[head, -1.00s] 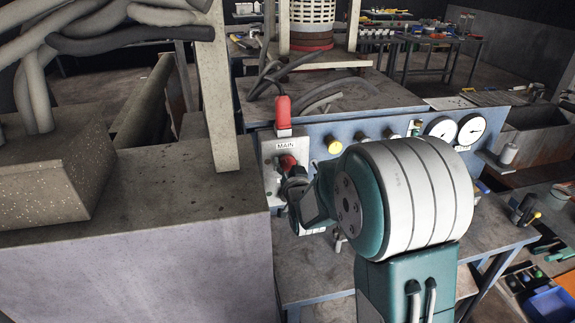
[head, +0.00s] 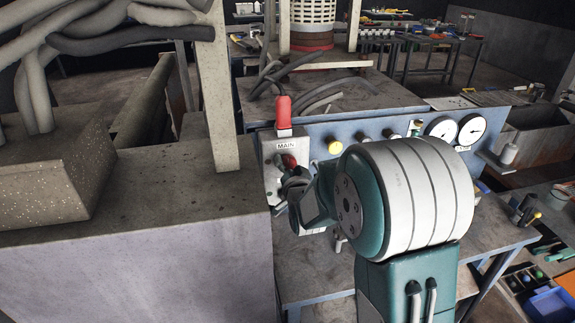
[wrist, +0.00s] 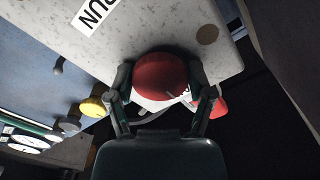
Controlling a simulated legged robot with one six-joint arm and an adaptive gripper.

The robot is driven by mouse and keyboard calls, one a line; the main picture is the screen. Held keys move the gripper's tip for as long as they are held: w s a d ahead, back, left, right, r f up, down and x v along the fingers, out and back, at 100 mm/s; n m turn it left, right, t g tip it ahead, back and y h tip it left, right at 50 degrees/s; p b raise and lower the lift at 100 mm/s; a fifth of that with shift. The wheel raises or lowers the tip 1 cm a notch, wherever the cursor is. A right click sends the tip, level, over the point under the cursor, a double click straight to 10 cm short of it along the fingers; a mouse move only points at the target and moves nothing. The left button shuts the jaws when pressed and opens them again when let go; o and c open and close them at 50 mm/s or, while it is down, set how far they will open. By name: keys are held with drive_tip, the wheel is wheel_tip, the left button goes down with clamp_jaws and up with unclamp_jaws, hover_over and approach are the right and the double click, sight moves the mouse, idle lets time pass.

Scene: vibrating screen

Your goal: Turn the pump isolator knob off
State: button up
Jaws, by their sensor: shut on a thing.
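The red knob (head: 289,161) is on the pale panel plate (head: 273,175) under a "MAIN" label in the head view. In the wrist view, the red knob (wrist: 160,77) is a large rounded cap between my two fingers. My gripper (head: 293,178) is shut on the knob, one finger at each side; it also shows in the wrist view (wrist: 160,88). The plate (wrist: 175,30) carries a "RUN" label near its upper left there. My gripper hides part of the knob in the head view, and I cannot read its pointer position.
A red handle (head: 283,112) stands above the plate. A beige post (head: 217,90) and a large grey block (head: 130,190) stand close on the left.

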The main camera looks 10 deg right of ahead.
drive_tip(key=shift+f, duration=0.35)
drive_tip(key=o, duration=1)
drive_tip(key=shift+o, duration=0.6)
drive_tip(key=shift+r, duration=0.15)
drive_tip(key=shift+s, duration=0.1)
drive_tip(key=s, duration=1.1)
drive_tip(key=shift+s, duration=0.35)
